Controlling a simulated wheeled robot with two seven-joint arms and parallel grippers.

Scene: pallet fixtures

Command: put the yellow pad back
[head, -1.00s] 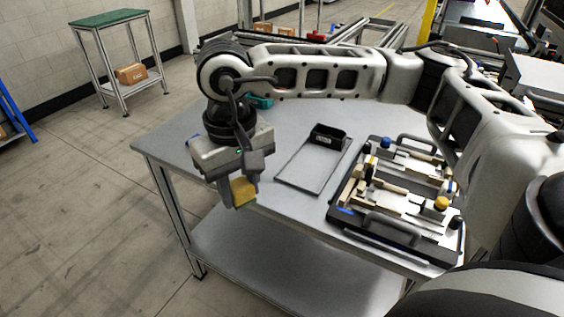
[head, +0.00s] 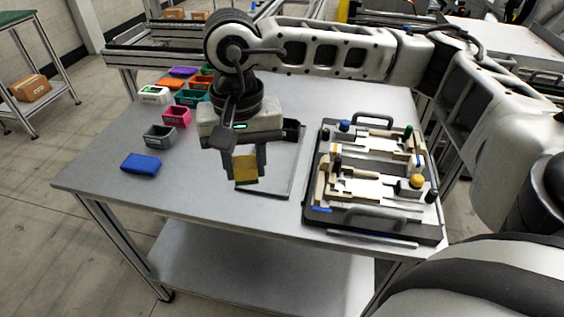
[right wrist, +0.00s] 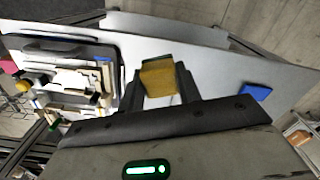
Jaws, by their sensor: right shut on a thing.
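The yellow pad (head: 245,168) is held between the fingers of my right gripper (head: 242,176), above the grey table near its front edge. The pad also shows in the right wrist view (right wrist: 159,80), clamped between both fingers (right wrist: 160,88). In the head view the gripper hangs over the left part of a thin dark-edged tray (head: 284,180), left of the pallet fixture (head: 372,217). The fixture carries tan and white blocks and coloured knobs, one of them yellow (head: 416,181). My left gripper is not in view.
A blue pad (head: 141,164) lies on the table at left. Behind it stand a grey bin (head: 160,136), a pink bin (head: 176,117) and several other coloured bins. The table's front left (head: 110,180) is clear.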

